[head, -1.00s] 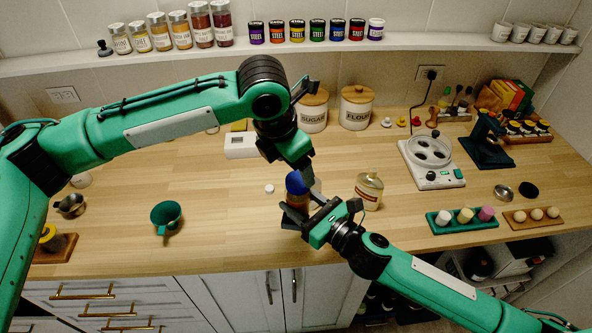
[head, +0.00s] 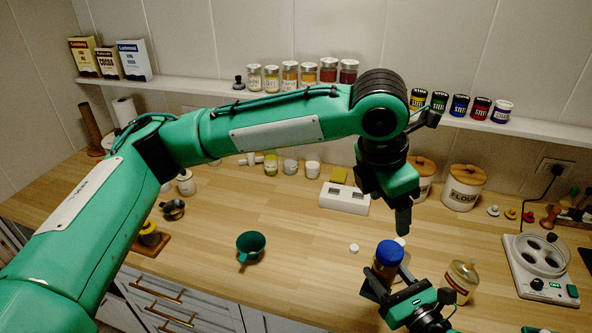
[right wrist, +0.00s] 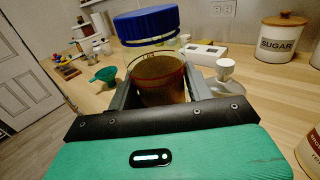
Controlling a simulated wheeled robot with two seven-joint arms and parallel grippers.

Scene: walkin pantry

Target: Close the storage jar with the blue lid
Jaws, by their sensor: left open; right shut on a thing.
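The storage jar (head: 384,272) stands upright near the counter's front, with amber-brown contents. The blue lid (head: 389,252) is at its top. In the right wrist view the lid (right wrist: 146,25) is above the jar's brown contents (right wrist: 158,72), with a clear band between; I cannot tell whether it is fully seated. My right gripper (head: 388,288) is shut around the jar's body, one finger on each side in the right wrist view (right wrist: 162,96). My left gripper (head: 403,226) is open and empty, pointing down just above and behind the lid, apart from it.
A labelled bottle (head: 460,280) stands close to the right of the jar. A white device (head: 344,198) and canisters (head: 463,187) stand behind.

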